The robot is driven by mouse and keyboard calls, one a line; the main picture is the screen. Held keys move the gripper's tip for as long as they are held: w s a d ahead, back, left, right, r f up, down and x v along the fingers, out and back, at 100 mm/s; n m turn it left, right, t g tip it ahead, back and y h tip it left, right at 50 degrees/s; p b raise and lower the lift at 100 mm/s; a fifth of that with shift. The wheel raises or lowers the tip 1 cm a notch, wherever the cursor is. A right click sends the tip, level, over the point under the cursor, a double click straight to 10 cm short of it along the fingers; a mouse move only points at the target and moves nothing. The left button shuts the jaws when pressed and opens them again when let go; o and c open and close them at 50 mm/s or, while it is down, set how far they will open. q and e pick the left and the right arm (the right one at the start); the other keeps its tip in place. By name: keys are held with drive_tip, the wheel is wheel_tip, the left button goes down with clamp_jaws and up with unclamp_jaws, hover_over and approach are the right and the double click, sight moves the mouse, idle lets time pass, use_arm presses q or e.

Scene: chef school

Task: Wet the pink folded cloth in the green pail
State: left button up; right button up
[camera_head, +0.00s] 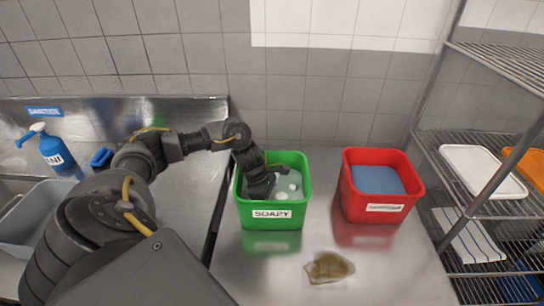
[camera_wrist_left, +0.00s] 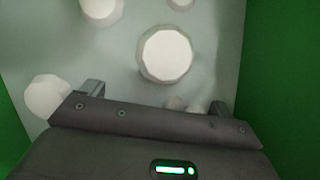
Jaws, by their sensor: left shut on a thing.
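The green pail (camera_head: 305,192), labelled SOAPY, stands on the steel counter with pale, sudsy water (camera_head: 290,186) in it. My left gripper (camera_head: 262,190) reaches down inside the pail, at the left of the water. In the left wrist view the gripper (camera_wrist_left: 155,100) is low over or in the water, among white round suds (camera_wrist_left: 166,54), with green walls (camera_wrist_left: 285,80) on both sides. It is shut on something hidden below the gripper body. No pink folded cloth shows in either view. My right gripper is not in view.
A red pail (camera_head: 375,210) with blue contents stands to the right. A brownish-yellow patch (camera_head: 328,266) lies on the counter in front. A blue pump bottle (camera_head: 52,150) and sink are left; a wire rack (camera_head: 470,215) stands right.

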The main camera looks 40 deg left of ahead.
use_arm(q)
drive_tip(key=shift+r+p, duration=1.25)
drive_tip(key=shift+r, duration=1.6)
